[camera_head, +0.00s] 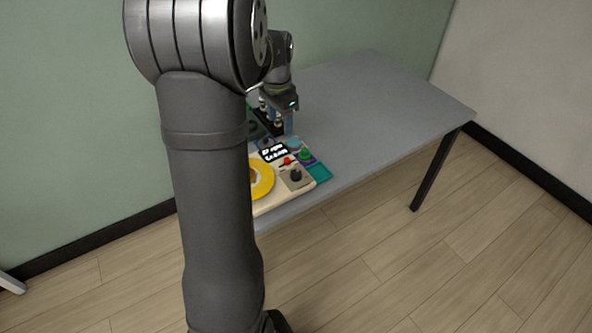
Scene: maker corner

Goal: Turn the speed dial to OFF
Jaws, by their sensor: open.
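A beige control panel (267,205) lies on the grey table, partly hidden behind my arm. A dark knob (296,175) stands on a brownish square at its front right; it may be the speed dial, but its markings are too small to read. A yellow disc (262,180) lies left of it, partly covered by my arm. A red part (288,160) and a green knob (305,154) sit behind the dark knob. My gripper (271,124) is open, pointing down near the back of the panel, apart from the dark knob.
A teal piece (319,172) lies at the panel's right edge. The grey table (375,115) is bare to the right and behind. A green wall stands behind the table.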

